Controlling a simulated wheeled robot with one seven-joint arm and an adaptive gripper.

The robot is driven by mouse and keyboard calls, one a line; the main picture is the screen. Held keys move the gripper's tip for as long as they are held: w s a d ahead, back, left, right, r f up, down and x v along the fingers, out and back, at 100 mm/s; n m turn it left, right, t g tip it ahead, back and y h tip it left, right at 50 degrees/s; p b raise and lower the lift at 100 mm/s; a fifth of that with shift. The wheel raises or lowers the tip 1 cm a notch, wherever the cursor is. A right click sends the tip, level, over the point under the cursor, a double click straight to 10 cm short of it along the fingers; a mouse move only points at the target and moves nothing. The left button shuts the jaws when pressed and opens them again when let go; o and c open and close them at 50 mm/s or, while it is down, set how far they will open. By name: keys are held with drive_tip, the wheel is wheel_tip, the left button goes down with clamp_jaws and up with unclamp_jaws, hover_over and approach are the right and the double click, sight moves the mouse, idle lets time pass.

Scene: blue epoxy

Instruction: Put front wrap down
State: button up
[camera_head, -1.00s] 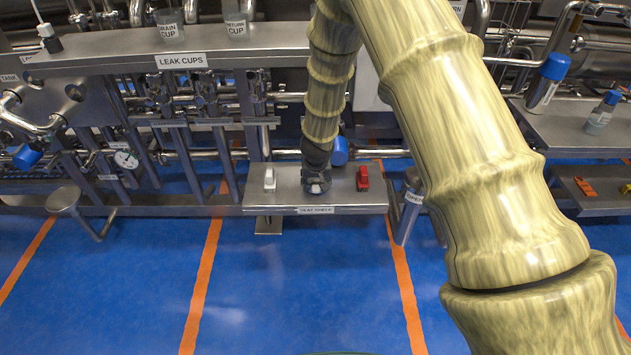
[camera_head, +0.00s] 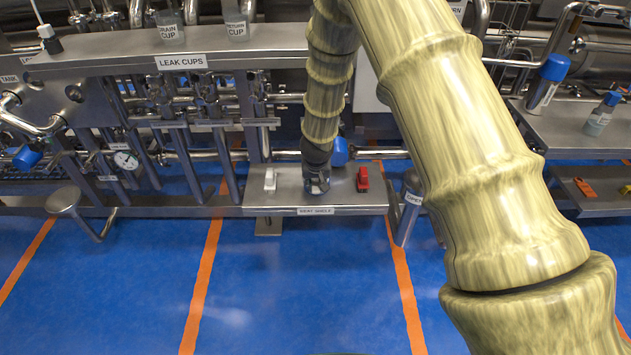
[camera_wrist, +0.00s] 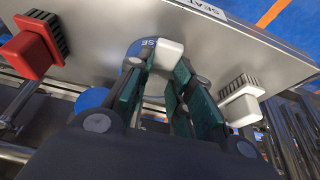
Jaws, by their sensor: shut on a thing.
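My gripper (camera_head: 317,186) is over the middle of the seat shelf (camera_head: 345,203). In the wrist view my gripper's dark green fingers (camera_wrist: 160,72) are shut on a small white piece (camera_wrist: 169,52), most likely the front wrap. The piece is close to the metal shelf top (camera_wrist: 105,25); whether it touches the shelf I cannot tell. A blue round spot with lettering (camera_wrist: 148,43) shows beside and behind it. Its lower part is hidden by my fingers.
A white block with a dark ribbed part (camera_head: 270,179) stands left of my gripper on the shelf, and a red one (camera_head: 362,179) stands right of it. The wrist view shows them on opposite sides. A blue-capped part (camera_head: 339,151) and pipes are behind.

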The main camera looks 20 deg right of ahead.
sight(316, 186)
drive_tip(key=shift+r, duration=1.5)
drive_tip(key=shift+s+r, duration=0.15)
drive_tip(key=shift+s, duration=0.05)
drive_tip(key=s+a+r+n+p, duration=0.1)
drive_tip(key=s+r+p, duration=0.1)
drive_tip(key=s, duration=0.4)
drive_tip(key=s+a+r+n+p, duration=0.1)
drive_tip(key=s+a+r+p, duration=0.1)
drive_tip(key=s+p, duration=0.2)
drive_tip(key=s+a+r+n+y+p, duration=0.1)
drive_tip(key=s+a+r+p, duration=0.1)
drive_tip(key=s, duration=0.7)
drive_tip(key=shift+r+p, duration=0.2)
drive_tip(key=shift+p, duration=0.6)
drive_tip(key=shift+a, duration=0.1)
drive_tip(key=shift+w+f, duration=0.1)
drive_tip(key=shift+f, duration=0.05)
drive_tip(key=w+f+m+h+b, duration=0.1)
drive_tip(key=w+f+m+b, duration=0.2)
drive_tip(key=b, duration=0.7)
drive_tip(key=shift+w+d+f+b, duration=0.3)
drive_tip(key=shift+w+d+f, duration=0.1)
drive_tip(key=shift+f, duration=0.45)
